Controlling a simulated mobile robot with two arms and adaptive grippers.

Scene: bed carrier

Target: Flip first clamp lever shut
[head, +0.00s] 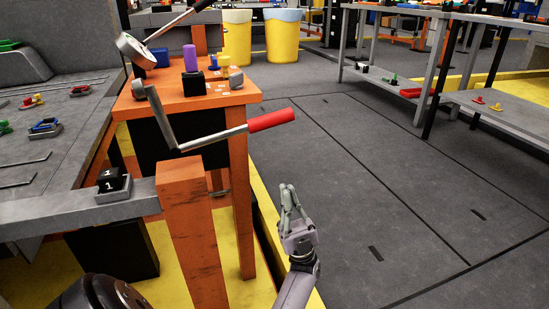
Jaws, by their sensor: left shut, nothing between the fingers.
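A black block marked "1" (112,181) sits on the edge of the grey metal bed (60,208) at the left. A bent grey crank with a red handle (271,120) sticks out to the right above an orange post (186,215). I cannot tell which part is the first clamp lever. My left gripper (289,190) is shut and empty, pointing up. It appears over the floor, below the red handle in the picture and apart from it. My right gripper is not in view.
An orange table (245,93) carries a purple cylinder (190,58) and small blocks. Small coloured clamps (45,126) lie on the grey bed. Yellow bins (283,42) stand at the back. Grey shelves (500,108) stand at the right. The floor between is clear.

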